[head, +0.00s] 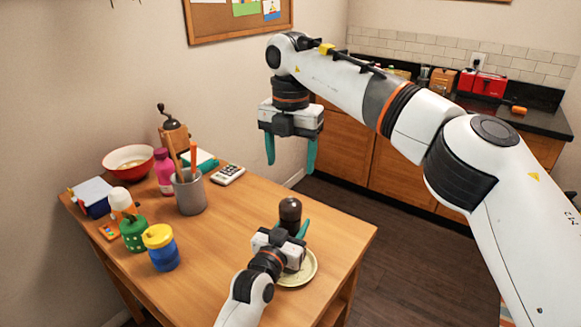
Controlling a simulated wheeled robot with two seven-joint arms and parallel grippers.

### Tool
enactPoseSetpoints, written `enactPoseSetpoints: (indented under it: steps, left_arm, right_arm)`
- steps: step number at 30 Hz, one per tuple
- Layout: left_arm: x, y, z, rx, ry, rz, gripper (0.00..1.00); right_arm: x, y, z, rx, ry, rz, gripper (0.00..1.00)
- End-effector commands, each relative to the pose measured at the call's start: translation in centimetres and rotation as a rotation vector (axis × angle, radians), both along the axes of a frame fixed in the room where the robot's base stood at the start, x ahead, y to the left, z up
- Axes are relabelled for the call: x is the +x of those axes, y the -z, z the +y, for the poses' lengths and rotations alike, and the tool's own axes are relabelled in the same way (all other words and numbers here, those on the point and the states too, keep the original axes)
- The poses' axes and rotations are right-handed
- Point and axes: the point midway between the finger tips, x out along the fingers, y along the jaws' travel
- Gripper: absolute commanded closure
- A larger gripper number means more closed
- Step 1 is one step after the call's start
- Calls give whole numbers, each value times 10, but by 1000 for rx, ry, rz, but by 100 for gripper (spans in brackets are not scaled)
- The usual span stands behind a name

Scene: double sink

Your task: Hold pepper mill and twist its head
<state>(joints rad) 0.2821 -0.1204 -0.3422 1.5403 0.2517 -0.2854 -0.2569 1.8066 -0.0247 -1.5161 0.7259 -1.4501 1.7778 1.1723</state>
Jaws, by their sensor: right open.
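The pepper mill (290,211) is dark brown with a rounded head and stands upright at the right part of the wooden table. Its lower part is hidden behind my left gripper (291,229). The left gripper's teal fingers are at both sides of the mill, low on its body; I cannot tell whether they press on it. My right gripper (290,152) is open and empty, pointing down, and in the picture it shows above the mill, clear of it. A pale plate (303,274) lies under the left gripper, partly hidden.
On the table's left half stand a grey pencil cup (190,197), a pink bottle (164,172), a red-rimmed bowl (128,160), a blue jar with yellow lid (161,250), a green pot (133,235) and a crank grinder (173,128). The table's right corner is bare.

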Motion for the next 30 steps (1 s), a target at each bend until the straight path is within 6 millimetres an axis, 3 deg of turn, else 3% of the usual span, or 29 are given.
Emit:
enactPoseSetpoints:
  steps: [6,7,11,22,30]
  left_arm:
    - [0,1,0,0,0,1,84]
    - [0,1,0,0,0,1,55]
    - [0,1,0,0,0,1,34]
    - [-5,1,3,0,-1,1,33]
    - [-49,2,23,0,-1,1,33]
  right_arm:
    - [0,0,0,0,-1,0,31]
    - [0,0,0,0,-1,0,31]
    - [0,0,0,0,-1,0,31]
    - [0,0,0,0,-1,0,31]
    - [0,0,0,0,-1,0,31]
